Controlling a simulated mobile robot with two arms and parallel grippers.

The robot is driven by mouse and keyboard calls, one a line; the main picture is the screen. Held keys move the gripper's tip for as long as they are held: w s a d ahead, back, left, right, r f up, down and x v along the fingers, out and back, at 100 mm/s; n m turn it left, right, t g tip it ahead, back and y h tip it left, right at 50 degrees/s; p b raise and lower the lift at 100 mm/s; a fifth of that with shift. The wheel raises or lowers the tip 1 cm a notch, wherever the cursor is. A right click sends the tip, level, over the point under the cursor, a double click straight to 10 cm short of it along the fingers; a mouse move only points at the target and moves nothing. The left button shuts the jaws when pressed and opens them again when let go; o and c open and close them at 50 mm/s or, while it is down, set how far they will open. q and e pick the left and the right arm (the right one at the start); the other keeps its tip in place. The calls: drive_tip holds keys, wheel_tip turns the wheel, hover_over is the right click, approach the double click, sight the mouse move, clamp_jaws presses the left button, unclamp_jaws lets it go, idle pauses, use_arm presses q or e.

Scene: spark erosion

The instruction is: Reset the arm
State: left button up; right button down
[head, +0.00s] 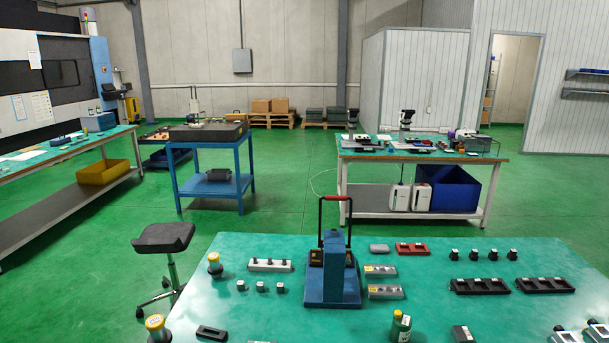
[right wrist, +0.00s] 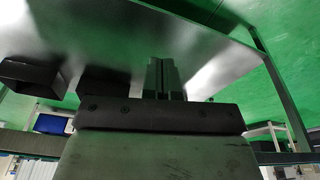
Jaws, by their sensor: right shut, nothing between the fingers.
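In the right wrist view my right gripper (right wrist: 161,75) shows with its two fingers pressed together and nothing between them. Its wide dark body fills the lower middle of that view. The fingers stand in front of a grey, shiny flat surface, and I see no object touching them. Neither of my arms nor grippers shows in the head view. My left gripper is in neither view.
A green-topped table (head: 240,325) stands in front, bearing a blue stand with a red handle (head: 333,262), black trays (head: 480,286) and several small parts. A stool (head: 163,238) stands at its left. Green floor (head: 275,200) lies clear beyond, before a blue cart (head: 211,150) and a workbench (head: 415,160).

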drive_tip(key=s+d+f+g+b, duration=0.1)
drive_tip(key=s+d+f, duration=0.2)
drive_tip(key=s+f, duration=1.3)
wheel_tip(320, 180, down, 3)
drive_tip(key=shift+s+r+b, duration=0.2)
drive_tip(key=shift+b, duration=0.2)
